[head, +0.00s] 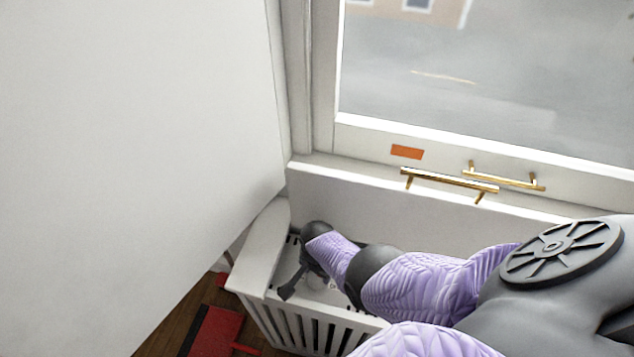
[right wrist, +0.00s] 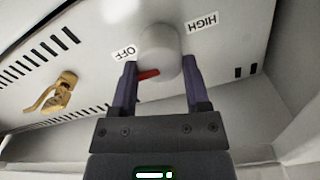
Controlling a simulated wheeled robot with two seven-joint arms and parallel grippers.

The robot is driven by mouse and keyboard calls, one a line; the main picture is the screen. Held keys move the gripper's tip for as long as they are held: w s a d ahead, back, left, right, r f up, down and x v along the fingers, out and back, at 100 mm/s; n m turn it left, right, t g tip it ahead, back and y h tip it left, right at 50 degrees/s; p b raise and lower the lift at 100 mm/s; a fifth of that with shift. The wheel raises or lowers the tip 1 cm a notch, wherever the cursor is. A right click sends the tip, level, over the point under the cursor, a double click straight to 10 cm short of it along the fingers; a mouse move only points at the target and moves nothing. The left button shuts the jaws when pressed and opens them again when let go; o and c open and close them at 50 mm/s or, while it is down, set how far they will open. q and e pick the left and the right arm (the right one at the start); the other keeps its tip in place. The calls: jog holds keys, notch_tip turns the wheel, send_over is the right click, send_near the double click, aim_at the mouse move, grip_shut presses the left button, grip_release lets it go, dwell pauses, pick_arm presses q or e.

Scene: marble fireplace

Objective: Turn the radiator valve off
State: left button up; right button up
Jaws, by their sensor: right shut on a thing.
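The radiator valve (right wrist: 159,45) is a round pale knob with a red pointer (right wrist: 148,73), on a white panel in the right wrist view. An OFF label (right wrist: 124,54) is left of the knob and a HIGH label (right wrist: 202,23) is right of it, both upside down. The red pointer points left, toward the side of the OFF label and just below it. My right gripper (right wrist: 160,76) is shut on the knob, one finger on each side. In the head view my right gripper (head: 289,285) reaches down into the white radiator casing (head: 262,240); the knob is hidden there. My left gripper is not in view.
A brass catch (right wrist: 50,93) and dark slots are on the panel. In the head view, a raised white lid with a brass handle (head: 449,180) stands behind the casing, below the window. A large white surface (head: 130,130) fills the left. A red object (head: 214,331) lies on the wooden floor.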

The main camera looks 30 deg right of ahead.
jog(key=shift+m, duration=0.3)
jog(key=o, duration=1.3)
jog(key=shift+r, duration=0.1)
notch_tip(320, 180, up, 10)
jog(key=p, duration=0.8)
jog(key=shift+p, duration=0.4)
